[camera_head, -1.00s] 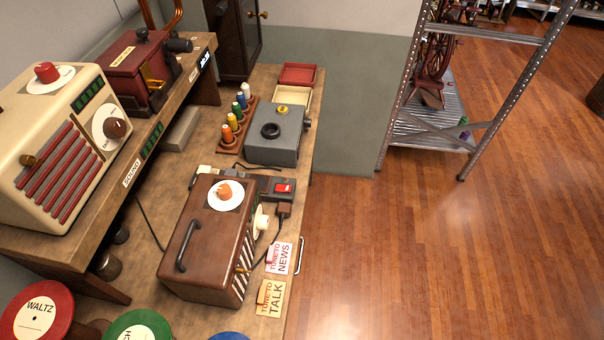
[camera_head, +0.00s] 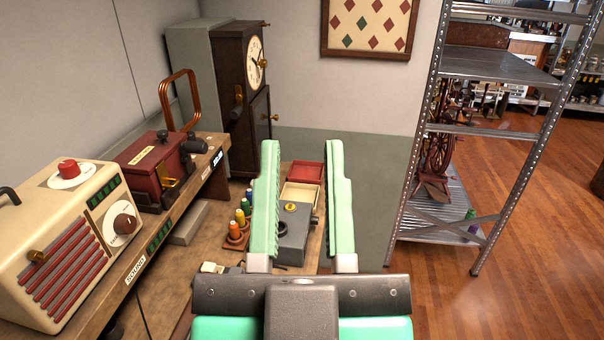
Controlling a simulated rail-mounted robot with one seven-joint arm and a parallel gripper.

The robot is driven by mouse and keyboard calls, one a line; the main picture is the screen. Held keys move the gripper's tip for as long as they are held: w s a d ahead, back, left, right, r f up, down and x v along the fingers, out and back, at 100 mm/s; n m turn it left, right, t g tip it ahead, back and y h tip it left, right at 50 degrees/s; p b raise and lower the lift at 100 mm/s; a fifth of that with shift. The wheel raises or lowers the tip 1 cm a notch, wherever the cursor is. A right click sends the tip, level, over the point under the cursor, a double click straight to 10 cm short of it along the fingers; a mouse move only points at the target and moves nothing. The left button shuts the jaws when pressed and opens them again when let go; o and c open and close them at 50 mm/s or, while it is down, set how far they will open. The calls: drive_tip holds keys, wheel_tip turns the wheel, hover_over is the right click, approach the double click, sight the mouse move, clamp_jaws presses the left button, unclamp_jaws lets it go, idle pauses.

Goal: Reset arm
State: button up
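My gripper (camera_head: 302,200) is in the lower middle of the head view. Its two pale green fingers point up and away and stand wide apart. Nothing is held between them. Behind the fingers, on the bench, are a grey box with a yellow knob (camera_head: 292,236) and a red tray (camera_head: 307,172). The fingers and the gripper's dark body hide part of the bench; I cannot see any contact with things there.
A cream radio (camera_head: 70,240) and a dark red device (camera_head: 155,165) stand on the raised shelf at left. Colored spools (camera_head: 240,220) stand left of my gripper. A clock cabinet (camera_head: 245,100) stands behind.

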wheel_tip(320, 180, up, 22)
drive_tip(key=p, duration=2.2)
drive_tip(key=shift+r, duration=0.15)
